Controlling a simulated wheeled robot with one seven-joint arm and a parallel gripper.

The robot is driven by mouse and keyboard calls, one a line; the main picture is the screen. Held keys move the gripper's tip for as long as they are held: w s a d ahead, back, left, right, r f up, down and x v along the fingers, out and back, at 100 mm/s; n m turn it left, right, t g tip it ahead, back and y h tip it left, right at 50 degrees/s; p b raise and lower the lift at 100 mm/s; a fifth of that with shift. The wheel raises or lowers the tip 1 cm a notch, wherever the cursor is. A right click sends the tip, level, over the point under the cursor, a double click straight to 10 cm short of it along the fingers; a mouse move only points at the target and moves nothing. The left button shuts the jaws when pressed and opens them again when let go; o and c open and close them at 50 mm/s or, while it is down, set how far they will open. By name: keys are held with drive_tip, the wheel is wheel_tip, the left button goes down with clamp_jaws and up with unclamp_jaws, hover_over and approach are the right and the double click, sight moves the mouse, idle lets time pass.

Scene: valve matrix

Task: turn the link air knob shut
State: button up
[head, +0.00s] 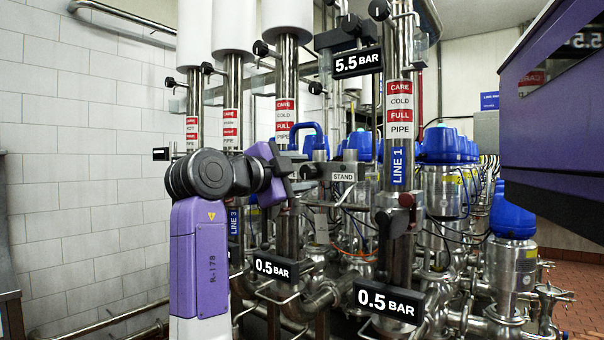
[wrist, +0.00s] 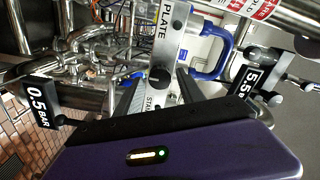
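A small black knob (wrist: 160,77) sits on a pale metal plate (wrist: 168,45) with partly hidden lettering, "PLATE" and "STAND". I read no "link air" label, so I cannot confirm its name. In the wrist view my gripper (wrist: 162,88) is open. Its two grey fingers stand apart on either side of the knob, with a gap between them and it; how far the tips are from the plate is hard to tell. In the head view my gripper (head: 291,170) points right, close beside the upright pipes and left of the white STAND sign (head: 343,177); its fingertips are partly hidden.
A blue handle (wrist: 218,55) arches beside the plate. Black pressure signs read 5.5 BAR (head: 358,62) and 0.5 BAR (head: 391,302). The LINE 1 pipe (head: 398,130) stands right of my gripper, with blue-capped valves (head: 440,145) behind. A white tiled wall (head: 75,160) lies left.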

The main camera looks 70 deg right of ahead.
idle(0.3)
drive_tip(key=v, duration=0.7)
drive_tip(key=shift+a, duration=0.4)
drive_tip(key=shift+w, duration=0.1)
